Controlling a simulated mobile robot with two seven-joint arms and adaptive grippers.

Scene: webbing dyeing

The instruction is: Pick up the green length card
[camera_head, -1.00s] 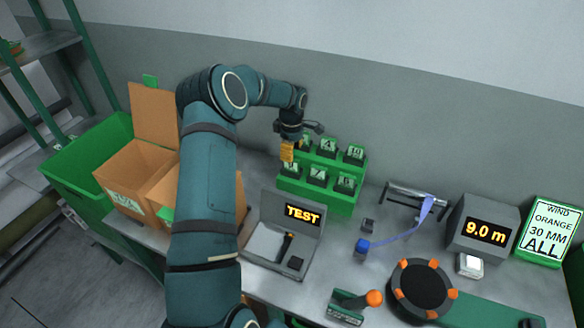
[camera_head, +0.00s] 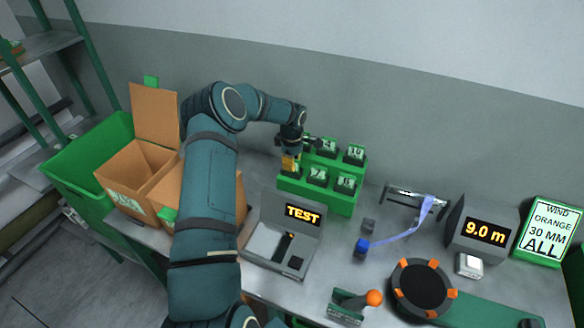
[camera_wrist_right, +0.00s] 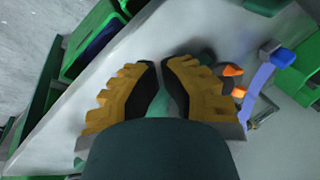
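A green stepped rack (camera_head: 312,195) stands against the wall with small numbered cards in two rows, whitish-green faced on dark holders. Cards showing clearly include one at the back right (camera_head: 355,152), one in the front middle (camera_head: 317,175) and one at the front right (camera_head: 345,182). My left gripper (camera_head: 290,163) points down at the rack's left end, its yellow fingers over the leftmost cards and hiding them. Its finger gap and any contact are too small to tell. My right gripper (camera_wrist_right: 162,70) shows in the right wrist view, open with a narrow empty gap between its black pads.
A TEST device (camera_head: 303,214) stands in front of the rack. Open cardboard boxes (camera_head: 130,180) and a green bin (camera_head: 75,165) are at left. A ribbon stand (camera_head: 415,195), 9.0 m display (camera_head: 485,230), order sign (camera_head: 550,230) and dark round reel (camera_head: 420,287) are at right.

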